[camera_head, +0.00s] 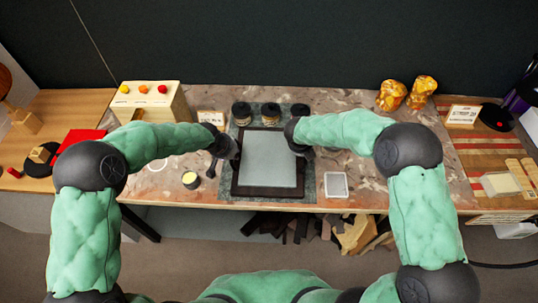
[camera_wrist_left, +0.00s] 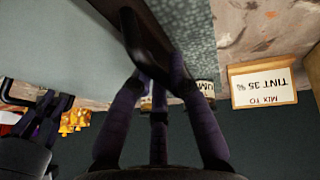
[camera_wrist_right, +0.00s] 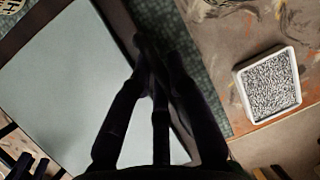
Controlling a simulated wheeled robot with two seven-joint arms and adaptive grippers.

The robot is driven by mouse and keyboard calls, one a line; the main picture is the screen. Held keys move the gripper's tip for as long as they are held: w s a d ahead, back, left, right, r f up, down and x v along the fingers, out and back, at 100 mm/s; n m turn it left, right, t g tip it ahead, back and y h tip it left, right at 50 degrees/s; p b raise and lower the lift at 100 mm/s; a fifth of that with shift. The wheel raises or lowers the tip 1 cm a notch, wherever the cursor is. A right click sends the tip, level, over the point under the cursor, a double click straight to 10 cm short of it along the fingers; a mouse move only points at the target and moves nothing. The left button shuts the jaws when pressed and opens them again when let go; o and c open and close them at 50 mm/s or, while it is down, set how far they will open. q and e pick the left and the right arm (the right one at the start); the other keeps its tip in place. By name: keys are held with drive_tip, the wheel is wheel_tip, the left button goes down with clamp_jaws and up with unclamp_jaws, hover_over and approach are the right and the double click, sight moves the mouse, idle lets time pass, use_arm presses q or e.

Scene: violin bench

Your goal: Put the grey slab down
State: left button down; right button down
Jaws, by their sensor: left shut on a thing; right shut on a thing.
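The grey slab (camera_head: 270,160) is a flat pale panel with a dark rim, level over the green speckled mat (camera_head: 308,185) in the middle of the bench. My left gripper (camera_head: 230,150) is shut on its left rim, and my right gripper (camera_head: 298,146) is shut on its right rim. In the left wrist view the fingers pinch the dark rim beside the pale slab face (camera_wrist_left: 60,40). In the right wrist view the fingers close on the rim beside the slab (camera_wrist_right: 70,85). I cannot tell whether the slab touches the mat.
Several dark-lidded jars (camera_head: 270,112) stand just behind the slab. A small white tray of speckled grains (camera_head: 336,184) lies to its right, and a small yellow-topped pot (camera_head: 191,180) to its left. A cream button box (camera_head: 150,100) and amber lumps (camera_head: 392,95) stand farther back.

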use_arm(q)
drive_tip(key=shift+w+f+b, duration=0.2)
drive_tip(key=shift+f+b, duration=0.25)
drive_tip(key=shift+b, duration=0.2)
use_arm(e)
drive_tip(key=shift+w+f, duration=0.15)
drive_tip(key=shift+f, duration=0.35)
use_arm(q)
drive_tip(key=c, duration=1.2)
unclamp_jaws()
drive_tip(key=shift+s+f, duration=0.15)
drive_tip(key=shift+s, duration=0.15)
use_arm(e)
drive_tip(key=c, duration=1.2)
unclamp_jaws()
drive_tip(key=shift+s+f, duration=0.15)
drive_tip(key=shift+s, duration=0.1)
use_arm(q)
drive_tip(key=v, duration=1.2)
drive_tip(key=shift+a, duration=0.1)
use_arm(e)
drive_tip(key=v, duration=1.2)
